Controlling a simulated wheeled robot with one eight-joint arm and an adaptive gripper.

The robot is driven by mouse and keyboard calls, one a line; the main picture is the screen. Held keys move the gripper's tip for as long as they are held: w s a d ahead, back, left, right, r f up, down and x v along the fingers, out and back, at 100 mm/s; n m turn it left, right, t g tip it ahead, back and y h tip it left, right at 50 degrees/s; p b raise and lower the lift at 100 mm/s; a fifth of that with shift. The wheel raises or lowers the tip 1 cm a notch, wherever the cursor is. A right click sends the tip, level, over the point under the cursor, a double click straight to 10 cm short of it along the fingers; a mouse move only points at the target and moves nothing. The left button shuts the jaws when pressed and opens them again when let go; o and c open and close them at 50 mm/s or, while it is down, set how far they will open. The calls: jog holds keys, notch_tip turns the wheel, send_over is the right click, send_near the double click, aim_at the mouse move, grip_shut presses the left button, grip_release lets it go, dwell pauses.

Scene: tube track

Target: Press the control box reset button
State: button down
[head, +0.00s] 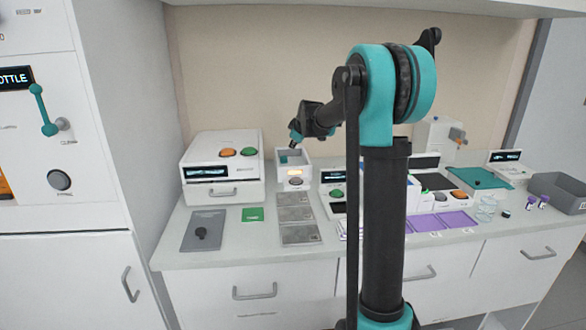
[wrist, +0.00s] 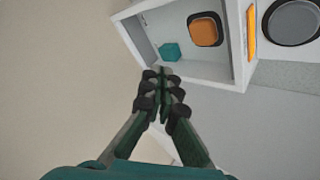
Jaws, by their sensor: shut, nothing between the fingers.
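An open-topped white box (head: 307,158) stands at the back of the counter, and it fills the upper right of the wrist view (wrist: 236,35). Inside it are an orange square button (wrist: 204,29) in a dark frame and a small teal block (wrist: 170,52). Its outer front carries a lit orange strip (wrist: 252,33) and a round grey button (wrist: 291,21). No readable label tells which is the reset button. My gripper (head: 294,141) is shut and empty, pointing down at the box. In the wrist view its fingertips (wrist: 163,75) overlap the box's wall near the teal block; contact is unclear.
Left stands a white device (head: 222,190) with orange and green buttons. Grey plates (head: 295,214) lie before the box. A device with green and red buttons (head: 333,177) is close on the right, partly behind my arm. A grey bin (head: 558,188) is far right.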

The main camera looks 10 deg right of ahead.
jog(key=shift+f, duration=3.15)
jog(key=shift+f, duration=0.15)
jog(key=shift+f, duration=0.25)
jog(key=shift+f, duration=0.5)
jog(key=shift+r, duration=0.9)
jog(key=shift+r, duration=0.1)
jog(key=shift+r, duration=2.4)
